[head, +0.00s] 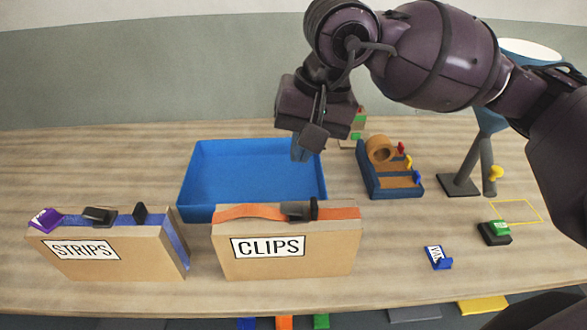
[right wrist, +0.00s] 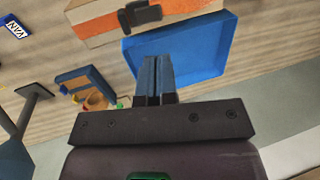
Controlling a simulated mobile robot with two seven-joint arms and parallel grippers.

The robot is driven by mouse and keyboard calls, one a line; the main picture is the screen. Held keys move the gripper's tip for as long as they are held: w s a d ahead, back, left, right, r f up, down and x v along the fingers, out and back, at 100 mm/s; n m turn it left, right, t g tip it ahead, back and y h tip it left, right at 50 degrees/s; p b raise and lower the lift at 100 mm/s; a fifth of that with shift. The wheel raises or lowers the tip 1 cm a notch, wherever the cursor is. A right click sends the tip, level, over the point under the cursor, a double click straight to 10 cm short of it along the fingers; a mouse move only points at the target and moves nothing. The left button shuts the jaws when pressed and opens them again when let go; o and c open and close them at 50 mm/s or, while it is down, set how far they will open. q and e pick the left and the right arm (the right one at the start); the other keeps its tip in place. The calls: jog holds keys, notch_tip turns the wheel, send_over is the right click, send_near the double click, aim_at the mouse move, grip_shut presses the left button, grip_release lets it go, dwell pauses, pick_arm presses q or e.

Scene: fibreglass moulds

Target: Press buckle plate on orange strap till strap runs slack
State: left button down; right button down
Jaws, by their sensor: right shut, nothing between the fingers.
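The orange strap (head: 245,211) runs along the top of the cardboard box marked CLIPS (head: 330,248). It also shows in the right wrist view (right wrist: 100,23). Its dark buckle plate (head: 295,210) sits right of the middle, beside an upright black piece (head: 314,208); the buckle also shows in the right wrist view (right wrist: 140,14). I cannot tell for sure whether the strap is taut or slack. My right gripper (head: 302,152) is shut and empty, above and behind the box over the blue tray. Its blue fingers are together in the right wrist view (right wrist: 158,65). My left gripper is out of view.
A blue tray (head: 188,193) stands behind the CLIPS box. A STRIPS box (head: 155,262) with a blue strap stands left. A blue-and-wood rack (head: 375,187), a dark stand (head: 459,186), a green-topped block (head: 494,233) and a blue labelled piece (head: 438,258) are right.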

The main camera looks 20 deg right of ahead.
jog(key=shift+d+v, duration=0.1)
jog(key=shift+v, duration=1.05)
jog(key=shift+d+v, duration=0.15)
jog(key=shift+v, duration=0.95)
jog(key=shift+s+f, duration=0.1)
